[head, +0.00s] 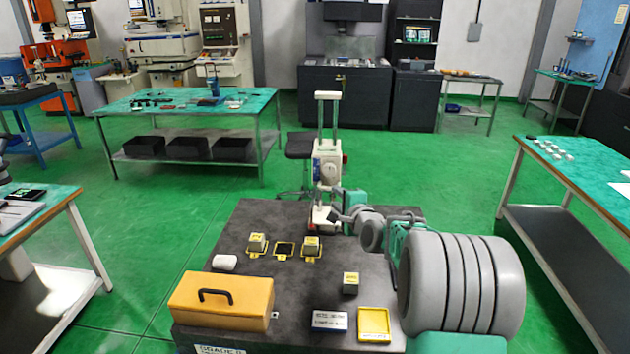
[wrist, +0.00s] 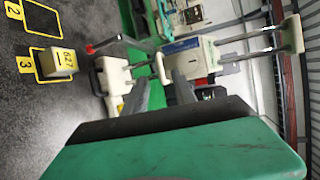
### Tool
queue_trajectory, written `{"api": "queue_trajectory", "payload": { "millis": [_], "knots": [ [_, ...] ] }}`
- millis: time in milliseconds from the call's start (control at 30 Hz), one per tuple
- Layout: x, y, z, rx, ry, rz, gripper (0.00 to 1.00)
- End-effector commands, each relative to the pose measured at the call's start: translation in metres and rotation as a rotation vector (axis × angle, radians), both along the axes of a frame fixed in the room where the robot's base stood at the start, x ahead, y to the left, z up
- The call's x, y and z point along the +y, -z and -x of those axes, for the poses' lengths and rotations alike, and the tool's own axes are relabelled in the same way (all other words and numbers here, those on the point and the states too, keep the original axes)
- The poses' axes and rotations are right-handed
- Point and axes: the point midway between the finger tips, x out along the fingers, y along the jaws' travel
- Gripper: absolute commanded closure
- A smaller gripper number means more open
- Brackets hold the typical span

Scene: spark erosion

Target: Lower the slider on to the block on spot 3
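A white height gauge (head: 318,218) stands upright at the back of the dark table. Its slider (head: 327,166), with a round dial and a red knob, is partway up the twin rods; it also shows in the wrist view (wrist: 190,56).
Spot 2 (head: 284,249) is empty; another block (head: 257,241) sits left of it.

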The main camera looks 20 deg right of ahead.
Motion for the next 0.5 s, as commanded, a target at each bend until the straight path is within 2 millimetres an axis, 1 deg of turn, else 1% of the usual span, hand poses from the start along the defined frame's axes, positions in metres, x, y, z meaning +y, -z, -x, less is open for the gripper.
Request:
{"api": "queue_trajectory", "payload": {
  "millis": [167, 300, 400, 500],
  "knots": [
    [-0.009, 0.006, -0.027, 0.004, 0.011, 0.002, 0.68],
    [-0.009, 0.011, -0.052, 0.004, 0.011, 0.004, 0.68],
    [-0.007, 0.013, -0.064, 0.004, 0.009, 0.005, 0.68],
    [-0.006, 0.015, -0.069, 0.004, 0.009, 0.006, 0.68]
  ]
}}
